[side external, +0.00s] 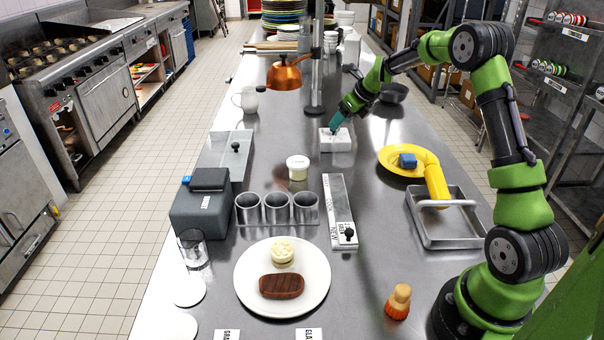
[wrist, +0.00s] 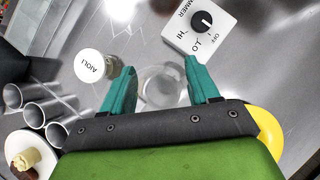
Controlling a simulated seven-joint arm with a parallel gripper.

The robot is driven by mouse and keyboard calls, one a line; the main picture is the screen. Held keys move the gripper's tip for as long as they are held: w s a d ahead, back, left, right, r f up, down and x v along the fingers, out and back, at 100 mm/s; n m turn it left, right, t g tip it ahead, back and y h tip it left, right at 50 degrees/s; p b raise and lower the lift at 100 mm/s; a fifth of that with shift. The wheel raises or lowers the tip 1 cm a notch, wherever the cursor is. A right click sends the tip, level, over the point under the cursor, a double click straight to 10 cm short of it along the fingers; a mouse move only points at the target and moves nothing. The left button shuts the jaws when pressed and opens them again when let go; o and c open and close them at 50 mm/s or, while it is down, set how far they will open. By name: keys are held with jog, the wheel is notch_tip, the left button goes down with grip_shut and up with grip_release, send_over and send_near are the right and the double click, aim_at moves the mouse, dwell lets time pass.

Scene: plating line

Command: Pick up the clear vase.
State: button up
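In the wrist view a round clear glass object, which looks like the clear vase (wrist: 164,82), shows between the teal fingers, seen from above. My gripper (wrist: 160,66) is open, one finger on each side of it. I cannot tell whether the fingertips are level with it or above it, and no contact shows. Its lower part is hidden by the gripper body. In the side view my gripper (side external: 335,126) is beside the white dimmer box (side external: 337,143), and I cannot make out the glass there. Another clear glass (side external: 193,249) stands at the left front.
An aioli tub (wrist: 97,65) is left of the fingers and the dimmer box (wrist: 199,27) is ahead. Steel cups (side external: 276,208), a plate of food (side external: 246,291), a yellow plate (side external: 388,163) and a steel tray (side external: 480,236) surround the area.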

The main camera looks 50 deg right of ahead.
grip_shut()
jog(key=shift+r, duration=0.1)
